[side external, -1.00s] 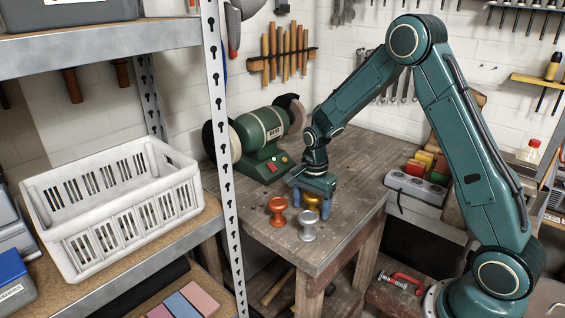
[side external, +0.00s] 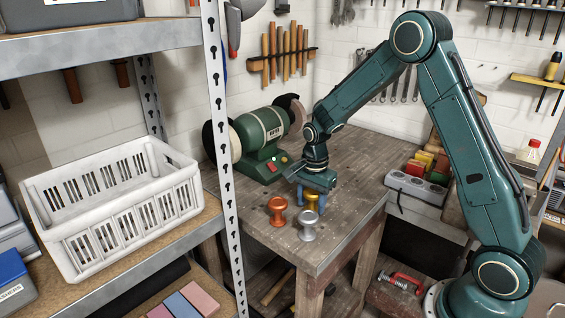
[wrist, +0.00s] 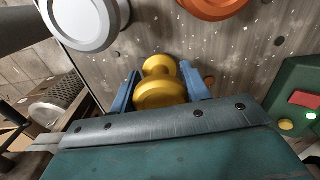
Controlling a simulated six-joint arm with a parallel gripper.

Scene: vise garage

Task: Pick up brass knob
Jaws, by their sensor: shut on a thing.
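The brass knob (side external: 312,200) is a yellow spool shape near the front of the wooden workbench. My gripper (side external: 312,199) points down with one blue finger on each side of it. In the wrist view, the brass knob (wrist: 160,93) sits between the two fingers of my gripper (wrist: 161,74), which are shut on it. Whether its base is clear of the bench cannot be told. A copper knob (side external: 278,211) stands upright to the left, and a silver knob (side external: 308,226) stands in front. Both are apart from my fingers.
The workbench (side external: 345,155) also holds a green bench grinder (side external: 262,140) behind on the left.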

